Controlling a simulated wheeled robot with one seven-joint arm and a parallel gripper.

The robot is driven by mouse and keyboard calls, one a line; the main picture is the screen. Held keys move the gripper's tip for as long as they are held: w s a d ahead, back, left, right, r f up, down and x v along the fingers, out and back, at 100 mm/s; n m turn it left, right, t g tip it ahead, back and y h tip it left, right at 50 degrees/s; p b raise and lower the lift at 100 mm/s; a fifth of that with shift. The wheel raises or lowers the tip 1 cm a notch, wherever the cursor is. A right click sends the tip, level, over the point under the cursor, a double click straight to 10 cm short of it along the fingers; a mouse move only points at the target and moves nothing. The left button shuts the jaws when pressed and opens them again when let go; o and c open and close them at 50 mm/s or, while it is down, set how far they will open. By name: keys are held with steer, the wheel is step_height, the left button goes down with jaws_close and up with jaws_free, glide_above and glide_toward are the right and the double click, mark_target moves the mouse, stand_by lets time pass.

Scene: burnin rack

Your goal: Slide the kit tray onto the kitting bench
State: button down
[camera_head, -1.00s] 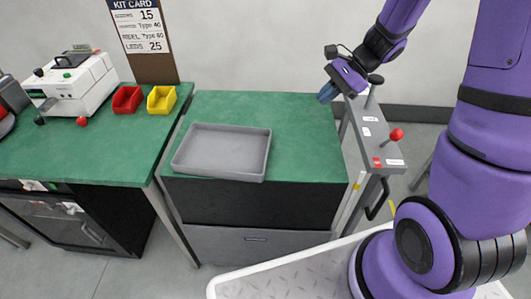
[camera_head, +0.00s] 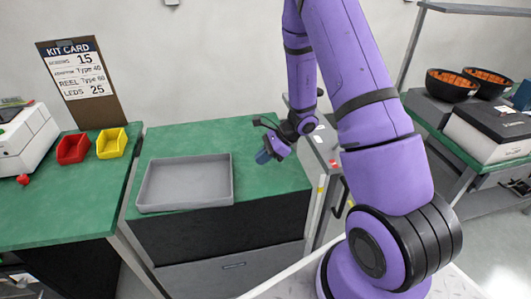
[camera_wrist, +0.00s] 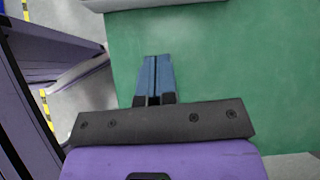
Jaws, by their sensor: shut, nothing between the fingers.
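The kit tray (camera_head: 186,208) is a shallow grey tray, empty, lying flat on a green-topped bench (camera_head: 270,185) in the head view. Part of its edge also shows at the top of the wrist view (camera_wrist: 100,5). My gripper (camera_head: 262,157) is over the right part of that green top, to the right of the tray and apart from it. In the wrist view its blue fingers (camera_wrist: 154,72) are together with nothing between them, above bare green surface. I cannot tell from the pictures how high the fingertips are above it.
Another green bench (camera_head: 60,205) stands at the left, a gap between them. It holds a red bin (camera_head: 73,149), a yellow bin (camera_head: 111,144), a white machine (camera_head: 25,140) and a kit card board (camera_head: 75,85). A bench at the right holds black bowls (camera_head: 452,85).

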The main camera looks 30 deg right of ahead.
steer(key=x, duration=0.5)
steer(key=shift+f, duration=0.1)
steer(key=a, duration=0.1)
steer(key=w+a, duration=0.1)
steer(key=a, duration=0.1)
steer(key=shift+w+a, duration=0.15)
steer(key=shift+a, duration=0.25)
steer(key=w+a, duration=0.4)
steer(key=a, duration=0.8)
steer(key=w+a, duration=0.4)
steer(key=a, duration=0.9)
steer(key=w+a, duration=0.4)
steer(key=a, duration=0.9)
steer(key=shift+w+a, duration=0.2)
steer(key=shift+a, duration=0.05)
